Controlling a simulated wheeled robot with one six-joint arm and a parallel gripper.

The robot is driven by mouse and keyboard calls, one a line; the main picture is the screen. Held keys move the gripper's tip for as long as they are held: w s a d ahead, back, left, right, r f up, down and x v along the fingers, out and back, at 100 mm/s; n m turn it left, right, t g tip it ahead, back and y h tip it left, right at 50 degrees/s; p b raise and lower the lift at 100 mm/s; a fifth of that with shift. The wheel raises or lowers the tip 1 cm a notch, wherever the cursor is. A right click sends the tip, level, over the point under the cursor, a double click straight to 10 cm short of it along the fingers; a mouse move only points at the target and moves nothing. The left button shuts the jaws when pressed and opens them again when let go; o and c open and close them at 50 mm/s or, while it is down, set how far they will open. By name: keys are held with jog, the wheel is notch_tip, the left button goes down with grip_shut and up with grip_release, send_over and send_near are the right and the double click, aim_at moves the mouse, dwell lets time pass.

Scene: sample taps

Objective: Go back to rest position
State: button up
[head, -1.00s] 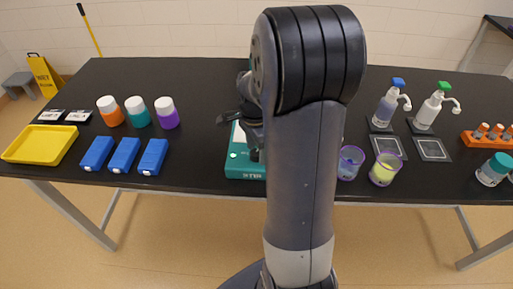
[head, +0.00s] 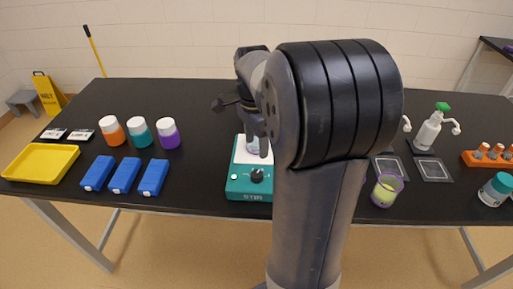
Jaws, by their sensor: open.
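My gripper (head: 241,127) is open at the back left of my arm, above the teal stirrer (head: 240,184) with a white top, marked STIR. A clear beaker (head: 253,148) stands on the stirrer's top, partly hidden by a dark finger of my gripper. I see nothing held between the fingers. I cannot tell the exact gap between the fingers and the beaker. My arm hides part of the stirrer's right side and the table behind it.
At left are a yellow tray (head: 41,163), blue boxes (head: 125,175) and capped bottles (head: 139,132). The table's back left is clear.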

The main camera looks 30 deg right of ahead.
aim_at(257, 173)
jog(key=f, duration=1)
jog(key=shift+s+f, duration=0.3)
jog(key=shift+f, duration=0.1)
jog(key=shift+r, duration=0.15)
